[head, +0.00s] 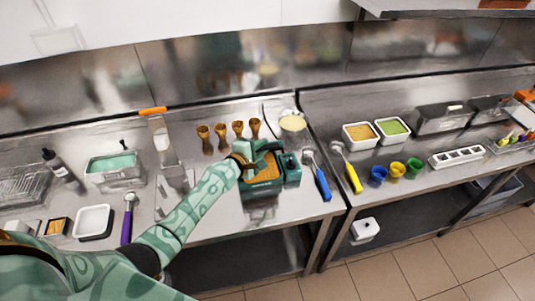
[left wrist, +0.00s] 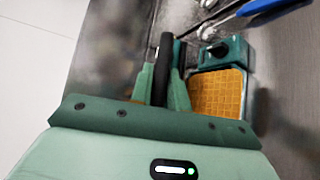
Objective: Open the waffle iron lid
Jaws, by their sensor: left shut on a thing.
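The teal waffle iron (head: 291,172) stands on the steel counter near its front edge. Its golden grid plate (head: 266,170) is exposed in the head view and also shows in the left wrist view (left wrist: 217,94). My left gripper (head: 243,158) is at the iron's left side. In the left wrist view its fingers (left wrist: 162,85) are shut around a black handle (left wrist: 165,55), beside the plate. The lid is raised off at least part of the plate; my arm hides much of it, so its exact angle is unclear. My right gripper is not in view.
Several waffle cones (head: 221,131) stand behind the iron, with a pale bowl (head: 293,122) behind right. A blue-handled scoop (head: 321,180) lies close on its right. A purple-handled scoop (head: 127,219) and white tray (head: 93,221) are at the left. A steel wall closes the back.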

